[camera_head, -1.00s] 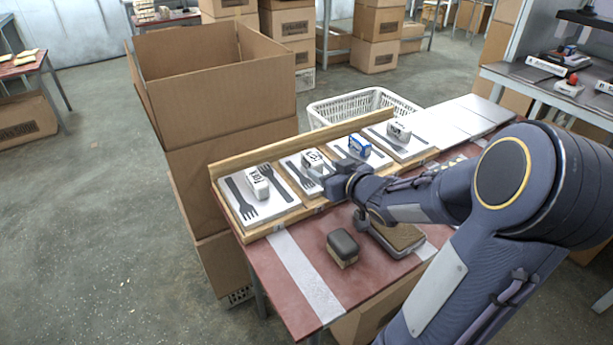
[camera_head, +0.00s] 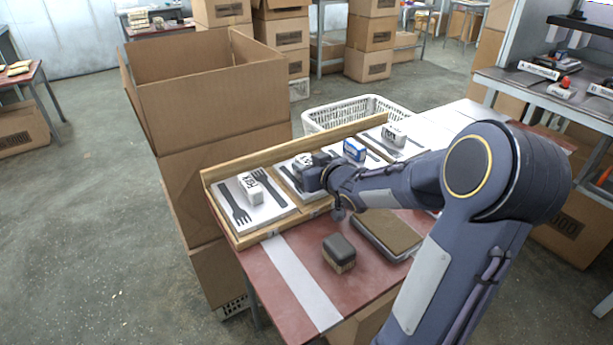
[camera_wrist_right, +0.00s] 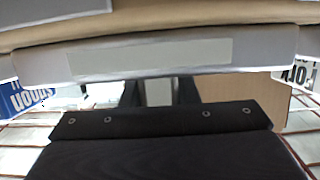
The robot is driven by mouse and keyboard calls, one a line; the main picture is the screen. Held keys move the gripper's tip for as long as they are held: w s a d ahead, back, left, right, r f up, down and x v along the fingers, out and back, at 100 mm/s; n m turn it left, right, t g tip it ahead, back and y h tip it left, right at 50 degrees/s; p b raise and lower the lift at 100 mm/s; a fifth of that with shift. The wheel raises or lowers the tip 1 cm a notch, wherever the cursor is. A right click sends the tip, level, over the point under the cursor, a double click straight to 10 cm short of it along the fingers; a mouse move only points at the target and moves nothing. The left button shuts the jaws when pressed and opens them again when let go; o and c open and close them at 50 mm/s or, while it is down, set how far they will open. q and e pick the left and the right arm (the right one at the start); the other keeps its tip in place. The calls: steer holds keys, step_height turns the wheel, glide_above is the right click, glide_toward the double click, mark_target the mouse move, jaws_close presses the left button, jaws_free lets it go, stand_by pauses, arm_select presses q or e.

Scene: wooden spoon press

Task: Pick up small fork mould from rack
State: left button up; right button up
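The small fork mould (camera_head: 284,173) is the second grey plate from the left in the wooden rack (camera_head: 236,240), partly hidden behind my right gripper. It bears a white labelled block (camera_head: 303,159). My right gripper (camera_head: 311,178) is low over this mould, beside the block. In the right wrist view, its two dark fingers (camera_wrist_right: 159,92) stand apart with a pale piece between them; whether they press on it is unclear. A wide grey plate edge (camera_wrist_right: 150,60) crosses that view. My left gripper is not in view.
A larger fork mould (camera_head: 270,207) lies to the left, and a blue-labelled spoon mould block (camera_head: 354,150) to the right. A dark-topped block (camera_head: 339,248) and a brown flat case (camera_head: 388,235) lie in front. Tall cardboard boxes (camera_head: 215,110) and a white basket (camera_head: 345,112) stand behind.

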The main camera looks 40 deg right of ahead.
jaws_close()
steer(key=shift+r, duration=0.15)
